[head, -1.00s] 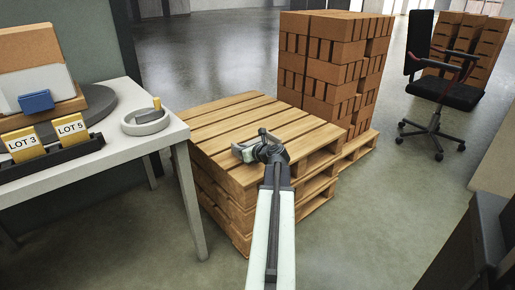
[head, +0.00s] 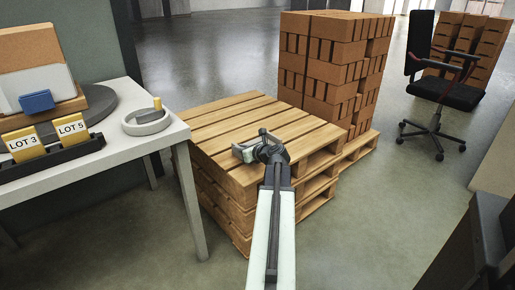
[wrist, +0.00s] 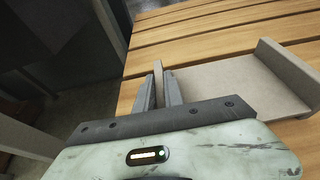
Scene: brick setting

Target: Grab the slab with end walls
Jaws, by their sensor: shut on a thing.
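The slab with end walls (wrist: 225,88) is a flat grey-beige plate on the wooden pallet stack (head: 215,125), with an upright wall at each end. In the wrist view its right end wall (wrist: 285,72) stands clear. My gripper (wrist: 159,88) is at the left end wall, with one finger on each side, shut on that wall. In the head view my gripper (head: 250,150) is low over the pallet's top near its front; it and my arm hide much of the slab there.
A table (head: 120,170) at the left holds a grey ring dish (head: 146,123), yellow lot cards (head: 72,129) and a turntable. An office chair (head: 440,85) is at the right. The floor between is clear.

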